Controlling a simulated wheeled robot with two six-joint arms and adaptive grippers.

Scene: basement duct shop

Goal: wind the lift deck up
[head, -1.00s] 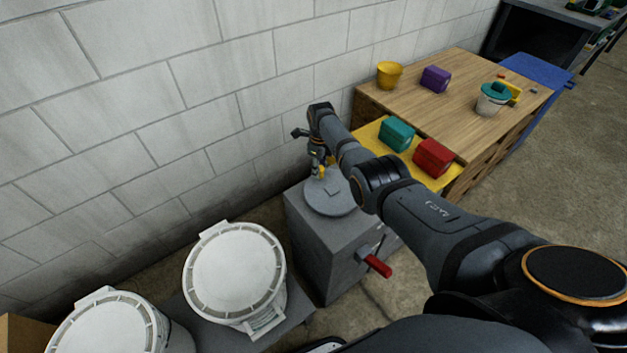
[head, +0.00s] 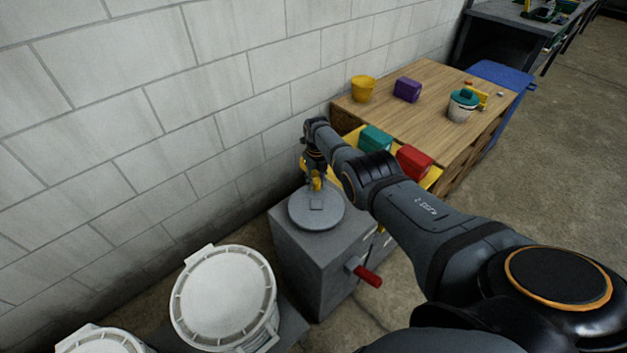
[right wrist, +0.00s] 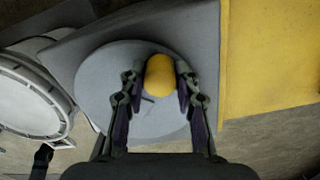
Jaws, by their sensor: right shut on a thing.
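The lift deck (head: 434,177) is a yellow platform at the near edge of the wooden bench, partly hidden behind my right arm. It fills the right of the right wrist view (right wrist: 268,60). Beside it stands a grey cabinet (head: 300,249) with a round grey disc (head: 331,216) on top. A yellow knob (right wrist: 160,77) rises near the disc's rim. My right gripper (head: 316,179) reaches down from above and is shut on this knob, one finger on each side in the right wrist view. My left gripper is not in view.
A teal box (head: 375,138) and a red box (head: 413,162) sit on the deck. The bench (head: 410,115) holds a yellow cup, a purple box and a lidded pail. A red handle (head: 368,276) sticks out of the cabinet's side. White buckets (head: 224,295) stand in front.

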